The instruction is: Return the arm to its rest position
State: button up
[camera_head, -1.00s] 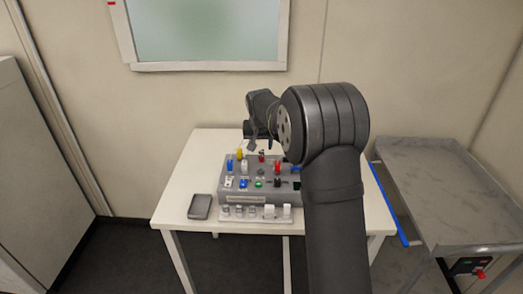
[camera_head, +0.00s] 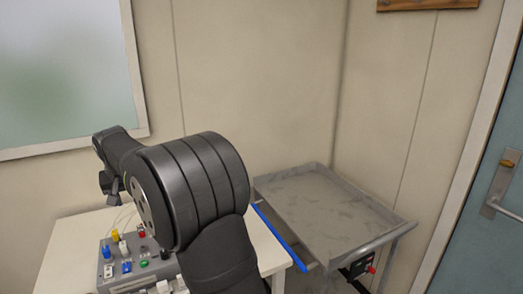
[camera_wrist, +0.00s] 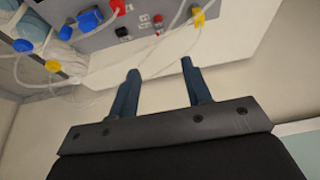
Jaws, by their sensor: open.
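My gripper (camera_wrist: 158,90) shows in the wrist view with its two blue-grey fingers apart and nothing between them. Beyond the fingertips are the white table edge and a grey device with coloured connectors and thin clear tubes. In the head view my arm is raised and bent over the white table (camera_head: 72,232), and its end hangs at the far left side. The grey device (camera_head: 112,277) stands on the table with blue, yellow, white and red caps. My arm hides part of the device and table.
A grey cart (camera_head: 325,213) with a raised rim and a blue handle (camera_head: 280,236) stands right of the table. A teal door (camera_head: 497,215) is at the far right. A framed window panel (camera_head: 65,75) hangs on the wall at left. In the wrist view, tubes (camera_wrist: 150,62) loop near the fingers.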

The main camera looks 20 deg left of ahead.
aim_at(140, 226)
jog(key=x, duration=1.7)
jog(key=shift+w+f, duration=0.1)
jog(key=shift+f, duration=0.1)
jog(key=shift+r, duration=0.35)
